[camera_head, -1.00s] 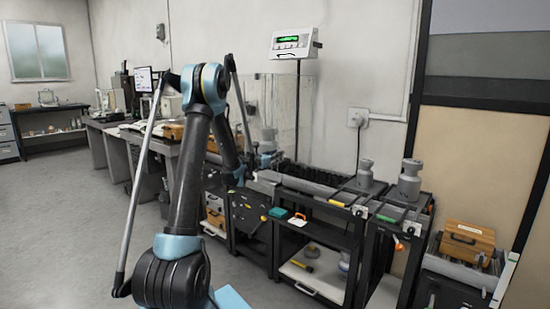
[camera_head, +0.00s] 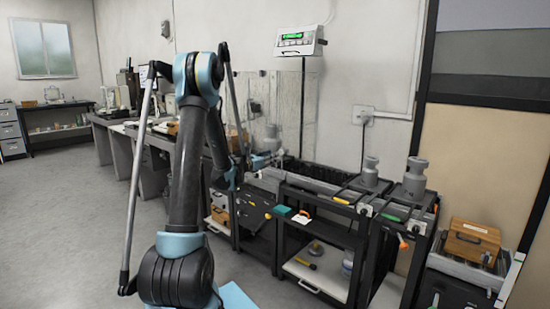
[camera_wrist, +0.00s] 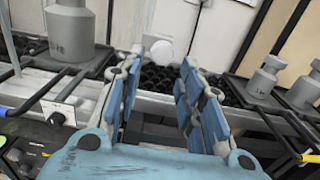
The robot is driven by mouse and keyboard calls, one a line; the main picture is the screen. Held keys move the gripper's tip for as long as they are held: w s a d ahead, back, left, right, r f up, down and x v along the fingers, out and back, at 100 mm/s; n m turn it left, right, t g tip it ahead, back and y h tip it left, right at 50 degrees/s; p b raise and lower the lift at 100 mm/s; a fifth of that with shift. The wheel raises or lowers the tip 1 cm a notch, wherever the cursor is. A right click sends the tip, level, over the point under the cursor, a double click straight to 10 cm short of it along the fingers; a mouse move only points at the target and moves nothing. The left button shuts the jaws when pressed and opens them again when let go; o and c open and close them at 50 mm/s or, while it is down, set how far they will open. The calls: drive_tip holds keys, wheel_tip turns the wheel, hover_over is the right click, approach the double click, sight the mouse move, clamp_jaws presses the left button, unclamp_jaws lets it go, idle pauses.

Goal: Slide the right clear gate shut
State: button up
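The clear gate panels (camera_head: 291,108) stand upright behind the weighing bench in the head view. Their edges overlap, so I cannot tell the left gate from the right, or how far either is open. My gripper (camera_head: 268,159) is low in front of the panels, partly hidden by my arm. In the wrist view my gripper (camera_wrist: 160,88) has its two blue-padded fingers spread apart with nothing held. A round white knob (camera_wrist: 160,47) shows beyond the gap between the fingertips; I see no grip on it.
A grey weight (camera_wrist: 68,35) stands left of my gripper in the wrist view, and another weight (camera_wrist: 265,77) to the right. Dark rollers (camera_wrist: 155,78) lie beyond the fingers. In the head view a scale display (camera_head: 300,40) stands on a post, and a wooden box (camera_head: 470,242) at right.

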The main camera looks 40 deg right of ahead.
drive_tip(key=shift+s+a, duration=0.15)
drive_tip(key=shift+a, duration=0.85)
drive_tip(key=shift+s+a, duration=0.15)
drive_tip(key=shift+a, duration=0.85)
drive_tip(key=s+a+r+m+y, duration=0.15)
drive_tip(key=a+m, duration=0.25)
drive_tip(key=a, duration=0.5)
drive_tip(key=s+a+m+y, duration=0.2)
drive_tip(key=a+m+y, duration=0.1)
drive_tip(key=a, duration=0.6)
drive_tip(key=s+a+m+y, duration=0.15)
drive_tip(key=a+m, duration=0.25)
drive_tip(key=a, duration=0.4)
drive_tip(key=s+a+f+m+y, duration=0.3)
drive_tip(key=s+a, duration=0.4)
drive_tip(key=a, duration=0.4)
drive_tip(key=s+a+f+m+y, duration=0.2)
drive_tip(key=s+a+f+y, duration=0.3)
drive_tip(key=a, duration=0.6)
drive_tip(key=s+a+f+m+y, duration=0.3)
drive_tip(key=s+a, duration=0.5)
drive_tip(key=a, duration=0.3)
drive_tip(key=shift+s+a+f+m+g+y, duration=0.25)
drive_tip(key=shift+s+f+m+g+y, duration=0.05)
drive_tip(key=shift+f+y, duration=0.15)
drive_tip(key=shift+d, duration=0.15)
